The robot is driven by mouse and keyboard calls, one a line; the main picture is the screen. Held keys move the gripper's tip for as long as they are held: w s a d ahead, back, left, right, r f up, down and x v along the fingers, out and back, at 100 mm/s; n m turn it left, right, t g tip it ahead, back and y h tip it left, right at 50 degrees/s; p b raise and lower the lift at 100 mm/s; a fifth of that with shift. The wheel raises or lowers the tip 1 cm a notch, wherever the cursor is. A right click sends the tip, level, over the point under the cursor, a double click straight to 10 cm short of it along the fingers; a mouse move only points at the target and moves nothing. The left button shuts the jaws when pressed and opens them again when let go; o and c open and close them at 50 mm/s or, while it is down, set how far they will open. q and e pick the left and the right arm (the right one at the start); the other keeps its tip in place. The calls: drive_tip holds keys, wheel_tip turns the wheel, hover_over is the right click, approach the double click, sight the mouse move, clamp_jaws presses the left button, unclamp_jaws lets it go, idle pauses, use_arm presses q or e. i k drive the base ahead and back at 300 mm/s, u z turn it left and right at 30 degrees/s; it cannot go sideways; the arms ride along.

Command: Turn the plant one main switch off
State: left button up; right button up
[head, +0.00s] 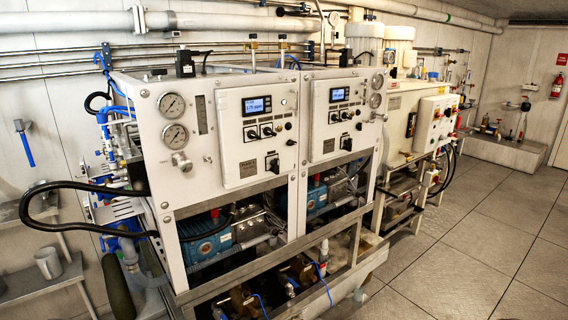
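The left control panel (231,155) is a white door on the twin watermaker's front, with a lit blue display (257,105). A large black rotary switch (273,163) sits low on this door, below two smaller black switches. Its handle position is too small to tell. The right control panel (318,140) has a like layout, with its own lit display (339,94) and black rotary switch (346,142). The labels are too small to read surely, so I cannot confirm which panel is plant one. Neither of my grippers is in view.
Two round gauges (172,105) and a valve knob (181,161) are left of the left panel. A black hose (60,186) loops out at the frame's left side. Blue pumps (204,238) sit below. Open tiled floor (470,240) lies to the right.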

sight(275, 162)
drive_tip(key=u, duration=0.1)
drive_tip(key=i, duration=0.9)
drive_tip(key=z, duration=0.05)
